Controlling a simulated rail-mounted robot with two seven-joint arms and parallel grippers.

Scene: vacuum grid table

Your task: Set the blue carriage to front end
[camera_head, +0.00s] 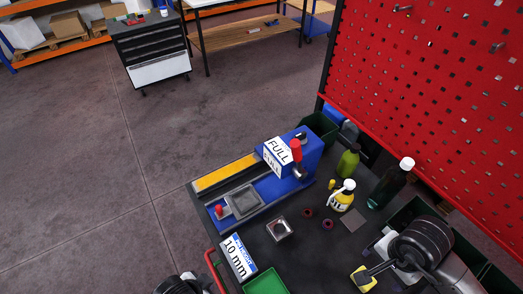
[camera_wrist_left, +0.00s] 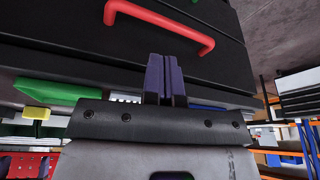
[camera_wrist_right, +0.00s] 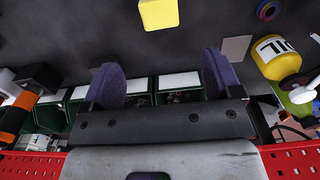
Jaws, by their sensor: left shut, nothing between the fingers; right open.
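The blue carriage (camera_head: 268,186) appears to be the low blue slide with a grey square plate (camera_head: 243,201) and a red knob (camera_head: 219,210) at its near left end. It lies on a long bed with a yellow strip (camera_head: 225,172). A blue block with FULL labels (camera_head: 307,158) and a red handle (camera_head: 296,150) stands at the far right end. My left gripper (camera_wrist_left: 164,60) is shut and empty, before a dark drawer front with a red handle (camera_wrist_left: 160,26); its arm shows at the head view's bottom edge. My right gripper (camera_wrist_right: 160,65) is open and empty over the table. Neither touches the carriage.
A "10 mm" block (camera_head: 238,257), a green tray (camera_head: 266,282) and a small metal block (camera_head: 280,229) lie near the bed. A green bottle (camera_head: 348,161), yellow bottle (camera_head: 342,196) and dark bottle (camera_head: 390,184) stand right. A red pegboard (camera_head: 430,90) rises behind.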

